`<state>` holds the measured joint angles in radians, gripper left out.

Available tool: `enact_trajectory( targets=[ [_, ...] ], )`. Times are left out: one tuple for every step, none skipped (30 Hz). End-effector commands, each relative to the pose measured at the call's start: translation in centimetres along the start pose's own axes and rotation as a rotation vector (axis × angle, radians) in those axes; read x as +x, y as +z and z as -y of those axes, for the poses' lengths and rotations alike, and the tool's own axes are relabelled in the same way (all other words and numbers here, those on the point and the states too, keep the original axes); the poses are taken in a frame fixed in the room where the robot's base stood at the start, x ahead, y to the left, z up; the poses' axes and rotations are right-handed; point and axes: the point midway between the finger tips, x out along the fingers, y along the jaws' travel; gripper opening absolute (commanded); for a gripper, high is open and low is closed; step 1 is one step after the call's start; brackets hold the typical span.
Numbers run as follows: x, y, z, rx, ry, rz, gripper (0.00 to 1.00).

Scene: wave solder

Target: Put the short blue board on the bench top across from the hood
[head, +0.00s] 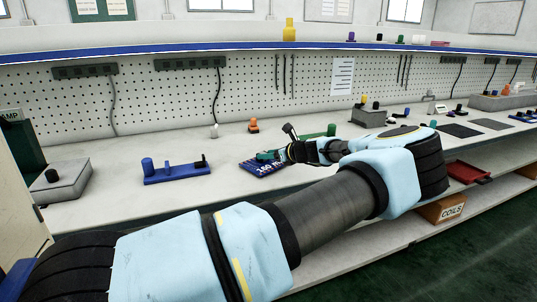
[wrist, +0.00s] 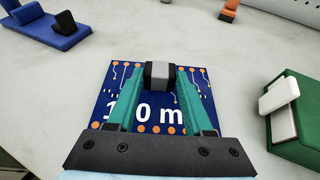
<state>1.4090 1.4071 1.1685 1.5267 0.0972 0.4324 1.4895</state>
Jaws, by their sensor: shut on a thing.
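The short blue board (head: 262,168) is a dark blue plate with orange dots, light traces and white lettering. In the wrist view the board (wrist: 150,112) lies beneath the fingers, and the fingers hide part of its lettering. A small grey and black block (wrist: 159,75) stands on the board. My gripper (wrist: 160,78) has its two teal fingers shut on this block, one on each side. In the head view my gripper (head: 272,156) is over the bench top (head: 225,150). I cannot tell whether the board touches the bench. I cannot make out the hood for certain.
A longer blue board (head: 178,174) with upright parts lies to the left. A grey box with a black knob (head: 62,184) stands further left. A green block (wrist: 295,115) is close on the right, and an orange part (head: 253,126) is behind. Bare bench lies between.

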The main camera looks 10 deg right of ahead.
Motion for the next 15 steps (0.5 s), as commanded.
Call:
enact_trajectory(
  targets=[
    [-0.01, 0.03, 0.01, 0.0, 0.0, 0.0, 0.0],
    [-0.01, 0.04, 0.01, 0.0, 0.0, 0.0, 0.0],
    [-0.01, 0.04, 0.01, 0.0, 0.0, 0.0, 0.0],
    [-0.01, 0.04, 0.01, 0.0, 0.0, 0.0, 0.0],
    [-0.01, 0.04, 0.01, 0.0, 0.0, 0.0, 0.0],
    [-0.01, 0.03, 0.01, 0.0, 0.0, 0.0, 0.0],
    [-0.01, 0.02, 0.01, 0.0, 0.0, 0.0, 0.0],
    [0.0, 0.0, 0.01, 0.0, 0.0, 0.0, 0.0],
    [0.01, -0.03, 0.01, 0.0, 0.0, 0.0, 0.0],
    [0.03, -0.07, 0.01, 0.0, 0.0, 0.0, 0.0],
    [0.04, -0.1, 0.01, 0.0, 0.0, 0.0, 0.0],
    [0.07, -0.15, 0.01, 0.0, 0.0, 0.0, 0.0],
    [0.08, -0.19, 0.01, 0.001, 0.0, 0.0, 0.0],
    [0.1, -0.23, 0.01, 0.001, 0.0, 0.0, 0.0],
    [0.13, -0.29, 0.01, 0.001, 0.0, 0.0, 0.0]
  ],
)
